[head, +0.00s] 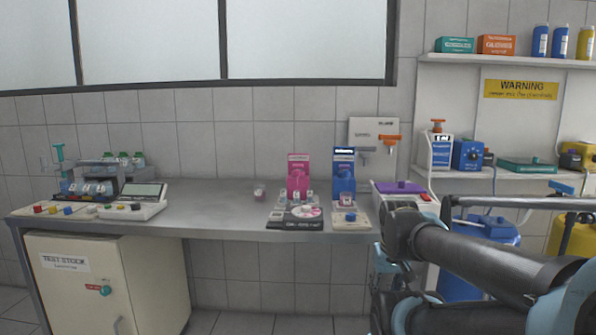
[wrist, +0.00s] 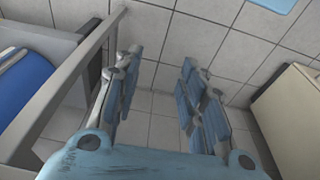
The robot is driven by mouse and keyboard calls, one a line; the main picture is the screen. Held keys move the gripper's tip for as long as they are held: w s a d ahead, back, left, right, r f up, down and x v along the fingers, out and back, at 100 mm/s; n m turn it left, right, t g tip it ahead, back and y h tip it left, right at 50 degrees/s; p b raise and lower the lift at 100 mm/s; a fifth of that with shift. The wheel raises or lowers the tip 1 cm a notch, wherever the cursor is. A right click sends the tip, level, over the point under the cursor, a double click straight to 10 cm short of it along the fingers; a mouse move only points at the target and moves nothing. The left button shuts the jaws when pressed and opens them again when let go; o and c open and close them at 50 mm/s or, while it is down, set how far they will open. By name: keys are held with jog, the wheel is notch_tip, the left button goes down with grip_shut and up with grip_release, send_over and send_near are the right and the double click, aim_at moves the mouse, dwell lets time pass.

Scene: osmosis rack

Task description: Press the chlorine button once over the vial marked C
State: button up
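On the bench, a pink dispenser (head: 299,178) and a blue dispenser (head: 343,175) stand upright side by side in the head view. Their labels are too small to read, so I cannot tell which one carries the chlorine button. A small vial (head: 346,199) stands on a pad in front of the blue one. Several small vials (head: 283,198) stand before the pink one, and another small vial or cup (head: 259,190) stands apart to the left. No letter C is readable. My gripper (wrist: 157,75) is open and empty in the wrist view, over the floor, away from the dispensers.
The steel bench (head: 215,200) is mostly clear at its middle. A vial rack (head: 100,178) and a meter (head: 138,199) stand at its left. A purple-topped box (head: 399,188) is at the right end, near my arm. The beige cabinet (head: 95,285) is below.

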dwell(0.3)
jog(key=shift+c, duration=0.9)
jog(key=shift+s+r, duration=0.15)
jog(key=shift+r, duration=0.65)
grip_shut()
jog(key=shift+t+h, duration=0.4)
jog(key=shift+t, duration=0.4)
jog(key=w+r, duration=0.3)
jog(key=w+a+r, duration=0.1)
jog(key=w+r, duration=0.6)
jog(key=r, duration=0.1)
jog(key=shift+w+a, duration=0.3)
jog(key=shift+a, duration=0.05)
jog(key=w+a+r+t, duration=0.2)
jog(key=w+a+r, duration=0.4)
jog(key=w+r, duration=0.3)
jog(key=w+a+r+t, duration=0.1)
jog(key=w+a+r, duration=0.5)
jog(key=w+r, duration=0.3)
jog(key=w+a+r+t, duration=0.2)
jog(key=w+a+r, duration=0.6)
jog(key=a, duration=0.5)
jog(key=shift+w+r+y, duration=0.35)
jog(key=shift+r+y, duration=0.05)
jog(key=shift+r, duration=0.4)
